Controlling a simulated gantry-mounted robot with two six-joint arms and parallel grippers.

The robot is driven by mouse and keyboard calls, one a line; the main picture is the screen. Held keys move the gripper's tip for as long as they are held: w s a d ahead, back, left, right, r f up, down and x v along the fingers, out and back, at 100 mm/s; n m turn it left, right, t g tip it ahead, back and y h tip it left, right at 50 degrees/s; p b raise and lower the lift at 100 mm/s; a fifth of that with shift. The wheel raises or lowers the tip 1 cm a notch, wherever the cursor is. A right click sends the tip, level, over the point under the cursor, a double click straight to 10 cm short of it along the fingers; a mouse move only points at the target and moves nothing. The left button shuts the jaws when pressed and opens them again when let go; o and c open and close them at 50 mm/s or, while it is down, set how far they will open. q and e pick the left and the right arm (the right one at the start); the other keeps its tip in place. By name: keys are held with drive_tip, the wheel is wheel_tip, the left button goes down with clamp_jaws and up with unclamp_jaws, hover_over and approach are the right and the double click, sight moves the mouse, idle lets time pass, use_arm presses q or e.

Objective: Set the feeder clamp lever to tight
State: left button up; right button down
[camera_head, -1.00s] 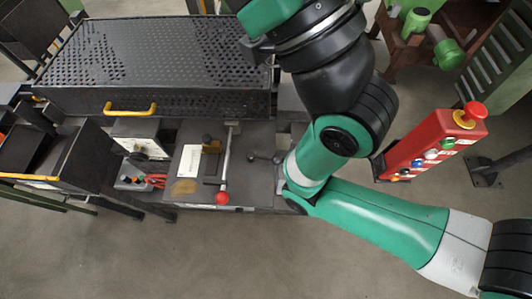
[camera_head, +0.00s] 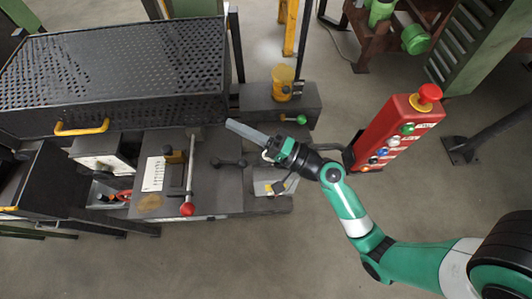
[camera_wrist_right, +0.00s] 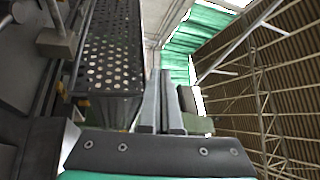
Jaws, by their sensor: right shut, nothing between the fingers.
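In the head view a lever with a long pale rod and a red ball knob (camera_head: 187,209) lies over the grey bench top. To its right is a short black lever with ball ends (camera_head: 229,163). A green-knobbed lever (camera_head: 301,119) sticks out of the dark block below a yellow cylinder. I cannot tell which of these is the feeder clamp lever. My right gripper (camera_head: 229,123) is shut and empty, with its long grey fingers pointing left, above the black lever in the picture. In the right wrist view its fingers (camera_wrist_right: 158,75) stand close together. My left gripper is not in view.
The black perforated box (camera_head: 120,68) with a yellow handle (camera_head: 81,128) stands behind the bench, left of my right gripper. The yellow cylinder (camera_head: 282,83) stands on the dark block (camera_head: 255,97). A red button panel (camera_head: 394,129) is to the right. The floor in front is clear.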

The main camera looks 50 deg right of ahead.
drive_tip(key=s+d+f+m+g+h, duration=0.1)
drive_tip(key=s+d+f+m+h, duration=0.1)
drive_tip(key=s+f, duration=0.3)
drive_tip(key=s+d+f+m+g+h, duration=0.2)
drive_tip(key=s+d+f+m+h, duration=0.1)
drive_tip(key=f, duration=0.8)
drive_tip(key=shift+s+d+f+m+b, duration=0.2)
drive_tip(key=shift+s+f+m+b, duration=0.3)
drive_tip(key=shift+s, duration=0.75)
drive_tip(key=shift+w+r, duration=0.1)
drive_tip(key=shift+r, duration=0.1)
